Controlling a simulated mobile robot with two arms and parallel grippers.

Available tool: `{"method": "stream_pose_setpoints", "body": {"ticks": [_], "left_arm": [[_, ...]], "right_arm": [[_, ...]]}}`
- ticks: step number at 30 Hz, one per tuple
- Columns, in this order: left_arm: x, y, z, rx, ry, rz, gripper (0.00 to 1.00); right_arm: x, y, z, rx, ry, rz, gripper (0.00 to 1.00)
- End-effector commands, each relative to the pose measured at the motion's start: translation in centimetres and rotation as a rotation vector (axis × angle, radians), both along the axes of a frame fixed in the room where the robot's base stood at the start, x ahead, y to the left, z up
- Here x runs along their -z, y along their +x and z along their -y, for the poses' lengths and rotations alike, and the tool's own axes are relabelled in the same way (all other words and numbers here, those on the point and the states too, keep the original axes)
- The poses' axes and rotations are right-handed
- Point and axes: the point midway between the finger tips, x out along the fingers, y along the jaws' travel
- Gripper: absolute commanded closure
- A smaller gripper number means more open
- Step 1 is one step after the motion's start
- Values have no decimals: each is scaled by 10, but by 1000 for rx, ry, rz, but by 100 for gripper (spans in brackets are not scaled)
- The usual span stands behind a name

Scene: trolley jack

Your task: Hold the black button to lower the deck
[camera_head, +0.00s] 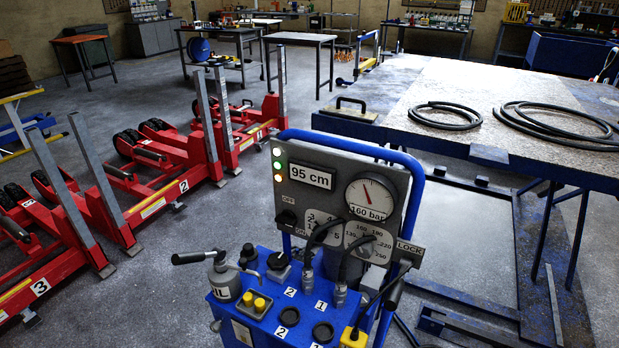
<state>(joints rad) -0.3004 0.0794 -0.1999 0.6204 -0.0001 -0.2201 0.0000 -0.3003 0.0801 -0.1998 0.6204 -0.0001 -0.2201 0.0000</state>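A control console (338,190) with a blue tubular frame stands in the front middle. Its display (310,176) reads 95 cm, and its round gauge (369,198) is marked 160 bar. Three small lamps, white, green and orange-red, sit at its upper left. I cannot tell for sure which black part is the button. The raised deck (470,95) stands at the right on blue legs. Neither of my grippers is in view.
Two coiled black hoses (445,116) lie on the deck. Red wheeled jacks with grey posts (165,165) stand at the left. A black lever (190,257) sticks out left from the console. Workbenches line the back. Open grey floor lies between jacks and console.

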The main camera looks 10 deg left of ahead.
Motion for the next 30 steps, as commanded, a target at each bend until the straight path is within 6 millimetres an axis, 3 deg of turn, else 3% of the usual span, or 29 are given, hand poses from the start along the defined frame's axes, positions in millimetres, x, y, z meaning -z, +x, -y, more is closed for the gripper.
{"method": "stream_pose_setpoints", "body": {"ticks": [4, 12, 30], "left_arm": [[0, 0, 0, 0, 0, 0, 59], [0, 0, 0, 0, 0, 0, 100], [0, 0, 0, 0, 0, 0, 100]], "right_arm": [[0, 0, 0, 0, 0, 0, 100], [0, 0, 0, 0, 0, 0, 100], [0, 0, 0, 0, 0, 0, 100]]}}
